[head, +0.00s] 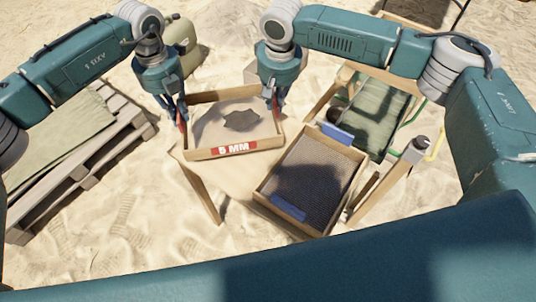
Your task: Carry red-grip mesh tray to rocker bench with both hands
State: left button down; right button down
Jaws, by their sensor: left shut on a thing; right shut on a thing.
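The red-grip mesh tray (222,151) is a wooden-framed box with a red "5 MM" label on its front wall. It holds sand and a dark, flat fragment (241,120). My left gripper (181,120) is shut on the tray's left side, where a bit of red shows. My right gripper (273,100) is shut on its right side, also by a red patch. The tray looks roughly level; I cannot tell whether it touches the stand beneath. A wooden frame (336,92) at the right, possibly the rocker bench, is partly hidden by my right arm.
A second mesh tray with blue grips (358,167) lies tilted in the picture, close to the held tray's right front corner. A wooden pallet (112,150) with a green cloth (60,133) is at the left. A green canister (181,36) stands behind. Sand in front is open.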

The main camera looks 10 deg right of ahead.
pick_arm(q)
jog(key=shift+a+f, duration=0.15)
jog(key=shift+f, duration=0.05)
pick_arm(e)
jog(key=shift+d+f, duration=0.1)
jog(key=shift+f, duration=0.05)
